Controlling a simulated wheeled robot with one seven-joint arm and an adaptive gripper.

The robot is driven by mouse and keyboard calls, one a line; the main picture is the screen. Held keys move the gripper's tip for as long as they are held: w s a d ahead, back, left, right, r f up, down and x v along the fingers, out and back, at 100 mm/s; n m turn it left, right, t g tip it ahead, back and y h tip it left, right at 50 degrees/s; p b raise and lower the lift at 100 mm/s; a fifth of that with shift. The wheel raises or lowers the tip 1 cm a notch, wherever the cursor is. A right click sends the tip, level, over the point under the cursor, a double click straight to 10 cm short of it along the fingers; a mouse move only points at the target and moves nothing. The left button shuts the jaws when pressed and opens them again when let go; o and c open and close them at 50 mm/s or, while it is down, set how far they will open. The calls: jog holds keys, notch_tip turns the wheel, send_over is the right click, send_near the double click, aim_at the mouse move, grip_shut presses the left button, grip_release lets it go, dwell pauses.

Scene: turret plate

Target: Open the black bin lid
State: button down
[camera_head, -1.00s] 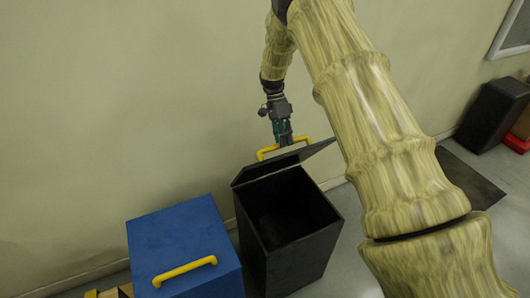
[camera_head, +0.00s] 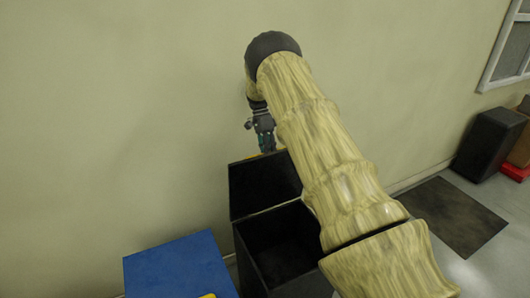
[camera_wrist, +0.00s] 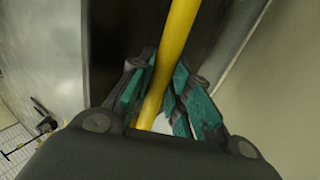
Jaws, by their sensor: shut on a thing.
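The black bin (camera_head: 283,246) stands against the wall with its inside showing dark and empty-looking. Its black lid (camera_head: 264,184) is tilted up steeply at the far side of the opening. My gripper (camera_head: 266,146) is behind the lid's upper edge, partly hidden by it. In the wrist view my gripper (camera_wrist: 165,100) has its teal-padded fingers around the yellow handle (camera_wrist: 175,45), shut on it. Only a small bit of yellow handle shows past the lid in the head view.
A blue bin (camera_head: 180,268) stands just left of the black bin. A dark mat (camera_head: 455,216) lies on the floor to the right. A black box (camera_head: 489,144) stands farther right by the wall. My arm crosses above the bin's right side.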

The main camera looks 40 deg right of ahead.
jog(key=shift+s+f, duration=0.15)
jog(key=shift+f, duration=0.25)
jog(key=c, duration=1.5)
grip_release()
jog(key=shift+o, duration=0.9)
jog(key=shift+w+d+f, duration=0.2)
jog(key=shift+w, duration=0.1)
jog(key=shift+s+a+r, duration=0.1)
jog(key=shift+a+r, duration=0.1)
jog(key=shift+r, duration=0.35)
jog(key=r, duration=0.9)
jog(key=shift+d+r, duration=0.1)
jog(key=shift+d, duration=0.1)
